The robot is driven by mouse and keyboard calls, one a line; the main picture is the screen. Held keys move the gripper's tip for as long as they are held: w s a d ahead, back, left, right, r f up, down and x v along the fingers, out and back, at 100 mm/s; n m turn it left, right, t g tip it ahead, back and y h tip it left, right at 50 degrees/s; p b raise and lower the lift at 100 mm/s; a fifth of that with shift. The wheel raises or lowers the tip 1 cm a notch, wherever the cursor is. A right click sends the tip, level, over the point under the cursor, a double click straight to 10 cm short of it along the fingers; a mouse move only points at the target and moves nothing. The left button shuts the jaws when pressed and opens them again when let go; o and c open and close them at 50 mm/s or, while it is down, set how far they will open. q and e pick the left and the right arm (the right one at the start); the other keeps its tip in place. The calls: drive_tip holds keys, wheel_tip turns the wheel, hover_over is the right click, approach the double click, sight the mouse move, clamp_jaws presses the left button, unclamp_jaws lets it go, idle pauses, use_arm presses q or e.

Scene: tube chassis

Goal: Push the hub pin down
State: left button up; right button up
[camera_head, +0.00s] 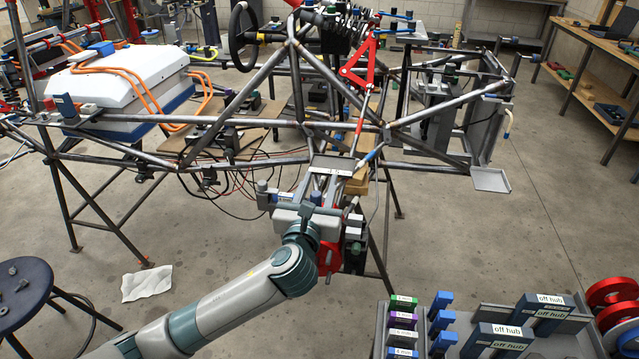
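My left gripper (312,212) reaches in from the lower left to the front lower corner of the tube chassis (335,125). A dark flat plate with a pale front edge (330,168) lies just beyond the gripper. My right gripper is not in view.
A grey tray (372,340) at the lower right holds labelled blocks and grey-blue parts marked "off hub" (508,330). Red discs (612,292) stand at the right edge. A dark stool (22,285) stands at the left. A workbench (590,85) is at the back right.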

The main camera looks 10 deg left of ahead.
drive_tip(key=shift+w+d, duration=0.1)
use_arm(q)
clamp_jaws()
drive_tip(key=shift+f, duration=1.25)
unclamp_jaws()
drive_tip(key=shift+f, duration=0.1)
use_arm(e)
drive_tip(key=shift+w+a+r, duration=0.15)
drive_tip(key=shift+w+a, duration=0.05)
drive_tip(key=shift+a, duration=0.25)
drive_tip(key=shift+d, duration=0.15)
